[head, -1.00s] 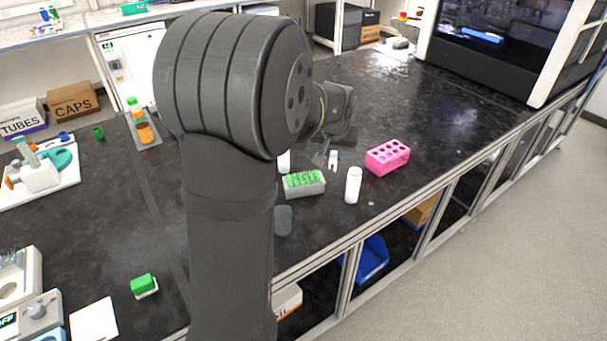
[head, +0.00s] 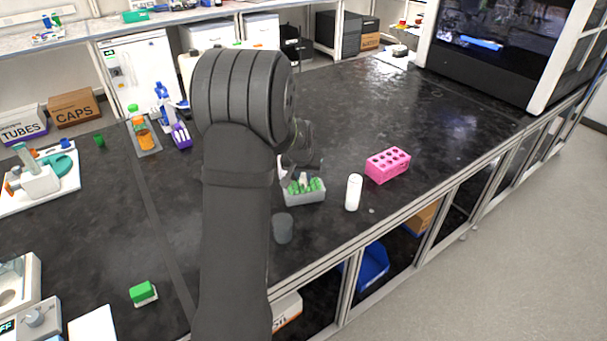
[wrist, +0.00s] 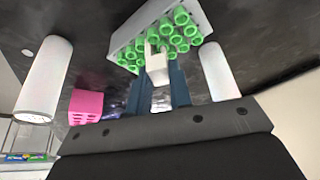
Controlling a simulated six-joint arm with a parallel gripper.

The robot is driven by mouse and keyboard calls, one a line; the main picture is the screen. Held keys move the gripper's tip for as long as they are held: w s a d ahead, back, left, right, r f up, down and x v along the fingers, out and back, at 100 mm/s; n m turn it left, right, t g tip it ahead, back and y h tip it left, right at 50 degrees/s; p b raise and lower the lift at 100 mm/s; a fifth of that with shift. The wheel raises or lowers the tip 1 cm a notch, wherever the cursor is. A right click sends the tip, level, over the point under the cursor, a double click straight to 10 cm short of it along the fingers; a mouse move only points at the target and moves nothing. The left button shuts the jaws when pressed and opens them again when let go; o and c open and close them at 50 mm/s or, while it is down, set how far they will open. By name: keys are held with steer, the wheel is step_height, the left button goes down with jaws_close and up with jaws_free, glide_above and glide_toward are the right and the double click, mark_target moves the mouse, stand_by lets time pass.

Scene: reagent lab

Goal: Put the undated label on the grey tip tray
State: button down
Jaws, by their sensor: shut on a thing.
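The grey tip tray (head: 307,199) stands on the black bench in the head view, filled with green tips; it also shows at the top of the wrist view (wrist: 198,18). My gripper (wrist: 156,84) is shut on a small white piece (wrist: 157,66), which I take for the label. No writing on it can be read. In the wrist view the piece overlaps the near edge of the tray and its tips. In the head view my gripper is at the tray, partly behind my arm. Whether the piece touches the tray, I cannot tell.
A white cylinder (head: 354,192) and a pink rack (head: 387,164) stand right of the tray. Bench beyond the pink rack is clear.

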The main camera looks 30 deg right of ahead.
steer(key=c, duration=1.3)
jaws_free()
steer(key=shift+s+r, duration=0.1)
steer(key=shift+r, duration=0.35)
steer(key=v, duration=1.1)
steer(key=shift+a, duration=0.15)
steer(key=x, duration=1.2)
steer(key=shift+f, duration=0.1)
steer(key=shift+r, duration=1.2)
